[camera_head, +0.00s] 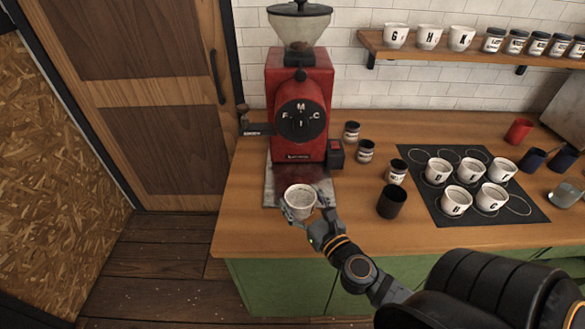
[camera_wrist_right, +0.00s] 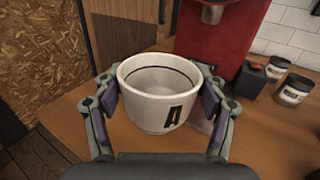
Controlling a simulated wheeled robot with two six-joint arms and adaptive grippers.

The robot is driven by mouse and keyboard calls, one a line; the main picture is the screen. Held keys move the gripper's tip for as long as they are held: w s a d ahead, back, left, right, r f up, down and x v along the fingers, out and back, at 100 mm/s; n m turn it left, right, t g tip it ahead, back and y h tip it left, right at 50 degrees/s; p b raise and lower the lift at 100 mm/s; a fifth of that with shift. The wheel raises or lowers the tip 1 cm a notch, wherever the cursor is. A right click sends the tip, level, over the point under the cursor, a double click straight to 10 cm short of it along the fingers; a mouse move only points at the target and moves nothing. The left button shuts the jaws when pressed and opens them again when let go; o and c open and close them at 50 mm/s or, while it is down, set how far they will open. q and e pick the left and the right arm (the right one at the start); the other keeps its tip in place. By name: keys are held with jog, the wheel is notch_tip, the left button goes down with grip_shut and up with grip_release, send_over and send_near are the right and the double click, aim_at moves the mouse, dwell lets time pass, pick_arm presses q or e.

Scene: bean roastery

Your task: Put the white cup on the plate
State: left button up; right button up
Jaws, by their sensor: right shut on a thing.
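The white cup (camera_head: 299,199) is in front of the red grinder, and its black letter A shows in the right wrist view (camera_wrist_right: 148,108). My right gripper (camera_head: 311,212) is shut on the cup, with one finger on each side of its wall; both fingers also show in the wrist view (camera_wrist_right: 160,105). The cup is upright and looks empty. A grey metal plate (camera_head: 275,187) lies on the counter under the grinder, and the cup overlaps its front part in the head view. I cannot tell whether the cup touches the plate. My left gripper is not in view.
The red grinder (camera_head: 297,105) stands behind the cup. Several dark-lidded jars (camera_head: 365,150) and a black cup (camera_head: 391,202) stand to the right. A dark mat (camera_head: 525,208) holds several white lettered cups. The wooden counter (camera_head: 243,222) is clear left of the plate.

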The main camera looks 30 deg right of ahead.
aim_at(301, 186)
jog(key=w+d, duration=0.1)
jog(key=w+d+r+p, duration=0.1)
jog(key=shift+w, duration=0.35)
jog(key=w+d+f, duration=0.1)
jog(key=w+d, duration=0.1)
jog(key=w, duration=0.2)
jog(key=w+d+f, duration=0.1)
jog(key=w+d, duration=0.2)
jog(key=w, duration=0.2)
jog(key=w+d+f, duration=0.1)
jog(key=w+d, duration=0.2)
jog(key=w, duration=0.1)
jog(key=shift+w+d+f, duration=0.1)
jog(key=shift+w+f, duration=0.1)
jog(key=shift+w, duration=0.2)
jog(key=shift+f+b, duration=0.45)
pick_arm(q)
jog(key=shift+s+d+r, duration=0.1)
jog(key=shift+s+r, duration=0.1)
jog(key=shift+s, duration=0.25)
pick_arm(e)
jog(key=shift+r, duration=0.1)
